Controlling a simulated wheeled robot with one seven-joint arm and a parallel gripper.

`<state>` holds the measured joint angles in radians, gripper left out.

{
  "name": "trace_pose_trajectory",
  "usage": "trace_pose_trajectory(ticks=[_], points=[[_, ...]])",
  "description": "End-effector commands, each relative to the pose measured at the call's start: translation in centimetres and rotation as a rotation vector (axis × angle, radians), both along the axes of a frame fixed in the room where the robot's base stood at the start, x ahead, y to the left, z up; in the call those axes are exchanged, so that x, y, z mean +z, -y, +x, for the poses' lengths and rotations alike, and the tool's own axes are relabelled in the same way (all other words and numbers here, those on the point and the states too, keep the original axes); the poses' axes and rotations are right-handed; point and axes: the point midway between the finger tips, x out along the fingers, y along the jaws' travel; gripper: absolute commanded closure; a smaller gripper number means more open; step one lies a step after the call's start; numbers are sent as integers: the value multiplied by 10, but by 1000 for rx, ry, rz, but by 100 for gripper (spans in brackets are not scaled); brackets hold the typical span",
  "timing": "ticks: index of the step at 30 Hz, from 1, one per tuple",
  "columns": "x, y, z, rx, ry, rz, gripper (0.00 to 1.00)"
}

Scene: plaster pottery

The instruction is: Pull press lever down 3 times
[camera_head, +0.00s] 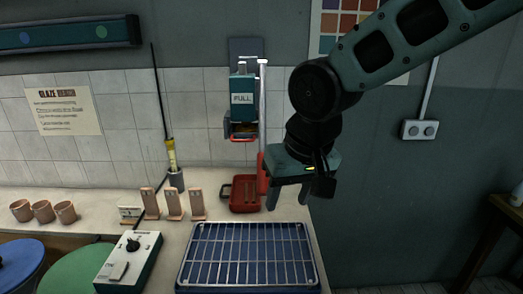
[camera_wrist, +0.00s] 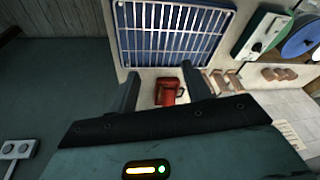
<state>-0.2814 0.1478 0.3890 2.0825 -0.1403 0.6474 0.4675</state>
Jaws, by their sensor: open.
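The press (camera_head: 242,95) is a teal box marked "FULL" on the wall, with a red and yellow part below it. Its lever (camera_head: 263,110) is a pale upright rod at its right side, ending in a red grip (camera_head: 262,174) low down. My gripper (camera_head: 289,195) points down with its fingers apart and empty, just right of the red grip in the head view. The gap in depth between them is hard to tell. In the wrist view my gripper (camera_wrist: 163,82) is also open. I cannot make out the lever there.
A red tray (camera_head: 236,206) sits on the counter below the press; in the wrist view the red tray (camera_wrist: 177,97) shows beyond my fingers. A wire rack (camera_head: 248,255) on a blue base lies in front. Upright tan pieces (camera_head: 173,204) and a control box (camera_head: 128,260) stand left.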

Motion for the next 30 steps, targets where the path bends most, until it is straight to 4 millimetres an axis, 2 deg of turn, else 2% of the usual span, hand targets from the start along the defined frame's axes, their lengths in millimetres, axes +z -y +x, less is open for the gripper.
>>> trace_pose_trajectory(ticks=[1, 3, 6, 11, 17, 30], points=[[37, -5, 22, -42, 20, 20, 51], [61, -9, 48, -99, 47, 45, 51], [85, -12, 76, -164, 75, 73, 51], [100, -13, 99, -216, 100, 97, 51], [85, -15, 107, -222, 100, 97, 51], [5, -31, 139, -220, 100, 99, 51]])
